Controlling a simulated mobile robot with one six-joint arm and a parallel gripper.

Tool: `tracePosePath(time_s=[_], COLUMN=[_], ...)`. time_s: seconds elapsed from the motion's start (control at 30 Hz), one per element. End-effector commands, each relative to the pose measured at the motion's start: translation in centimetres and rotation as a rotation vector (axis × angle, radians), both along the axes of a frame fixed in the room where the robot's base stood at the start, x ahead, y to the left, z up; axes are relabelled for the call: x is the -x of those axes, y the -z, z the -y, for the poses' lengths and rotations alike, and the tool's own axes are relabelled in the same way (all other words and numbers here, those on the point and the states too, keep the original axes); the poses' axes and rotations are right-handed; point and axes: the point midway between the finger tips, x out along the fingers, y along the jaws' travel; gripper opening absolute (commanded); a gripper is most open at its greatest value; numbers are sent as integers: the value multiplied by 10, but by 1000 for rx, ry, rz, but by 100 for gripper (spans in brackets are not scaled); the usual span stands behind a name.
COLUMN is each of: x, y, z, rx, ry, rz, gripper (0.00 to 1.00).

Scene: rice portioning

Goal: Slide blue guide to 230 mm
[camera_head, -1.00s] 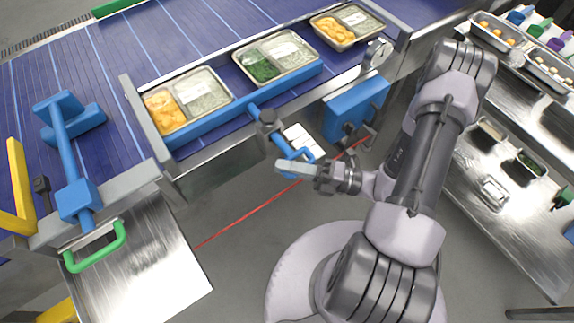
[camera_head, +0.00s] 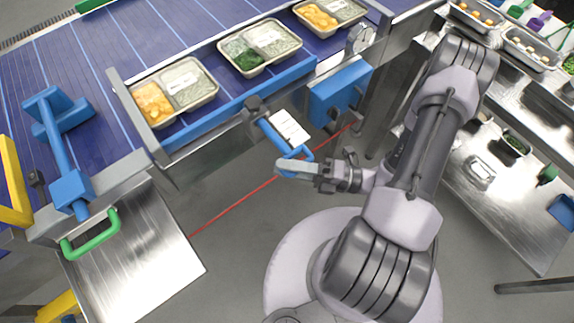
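The blue guide (camera_head: 240,104) is a long rail on the near side of the purple conveyor, beside the food trays. A blue rod (camera_head: 274,134) runs from it past a dark clamp knob (camera_head: 255,103) in the steel frame to a blue loop handle (camera_head: 308,154). My gripper (camera_head: 290,166) is at this handle, with its pale fingers closed together around the loop's near part; the fingers partly hide the contact. The rail now lies close to the frame by the knob. A white card (camera_head: 290,127) shows beside the rod; any marks on it are too small to read.
Several food trays (camera_head: 218,82) stand on the belt behind the guide. A blue box (camera_head: 340,90) hangs on the frame right of the rod. A steel plate with a green handle (camera_head: 90,240) is at lower left. Steel shelves (camera_head: 500,200) stand right. Open floor lies below the handle.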

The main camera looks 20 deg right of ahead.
Motion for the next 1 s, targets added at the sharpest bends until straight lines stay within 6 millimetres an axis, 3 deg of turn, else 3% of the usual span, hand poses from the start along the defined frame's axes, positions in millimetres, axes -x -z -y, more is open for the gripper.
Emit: tracePosePath(time_s=[0.23, 0.37, 0.8, 1.0], x=[0, 6, 61, 75], y=[0, 1, 18, 23], z=[1, 15, 123, 151], rx=[0, 0, 2, 1], ry=[1, 5, 5, 1], rz=[0, 2, 2, -1], gripper=[37, 37, 37, 37])
